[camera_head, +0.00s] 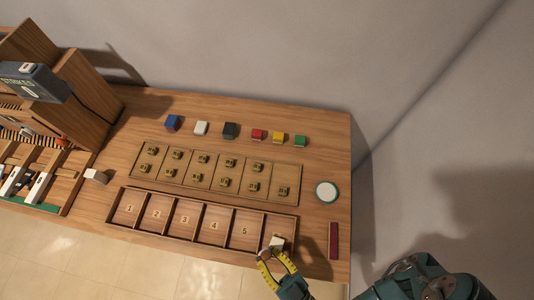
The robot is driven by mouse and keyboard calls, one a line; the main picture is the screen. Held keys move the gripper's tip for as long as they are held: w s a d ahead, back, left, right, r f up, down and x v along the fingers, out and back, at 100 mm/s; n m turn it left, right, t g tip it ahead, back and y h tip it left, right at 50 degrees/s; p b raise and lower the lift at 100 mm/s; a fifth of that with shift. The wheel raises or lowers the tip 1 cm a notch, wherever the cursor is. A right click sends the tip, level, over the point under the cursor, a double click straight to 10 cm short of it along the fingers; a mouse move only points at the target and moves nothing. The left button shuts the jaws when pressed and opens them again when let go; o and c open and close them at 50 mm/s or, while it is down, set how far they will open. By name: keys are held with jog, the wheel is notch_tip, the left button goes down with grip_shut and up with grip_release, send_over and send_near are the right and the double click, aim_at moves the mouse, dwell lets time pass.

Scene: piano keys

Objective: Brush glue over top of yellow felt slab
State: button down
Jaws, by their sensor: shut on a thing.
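The yellow felt slab (278,138) lies near the back of the table, in a row of small coloured blocks, between a red and a green one. My gripper (267,254), with yellow fingers, is at the front right, at the last compartment of the numbered tray. It is shut on a small pale block (278,242) at that compartment; whether the block touches the tray floor I cannot tell. A round white dish with a teal rim (327,191), possibly the glue, stands at the right. No brush can be made out for certain.
The numbered tray (157,212) runs along the front edge. Behind it a flat board (232,171) carries several small brass-coloured pieces. A dark red bar (333,240) lies at the right edge. A wooden piano mechanism (90,88) fills the left; a white block (97,175) lies near it.

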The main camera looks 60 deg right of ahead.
aim_at(269, 259)
jog(key=shift+r+p, duration=2.1)
jog(key=shift+r, duration=0.05)
jog(key=shift+r, duration=0.1)
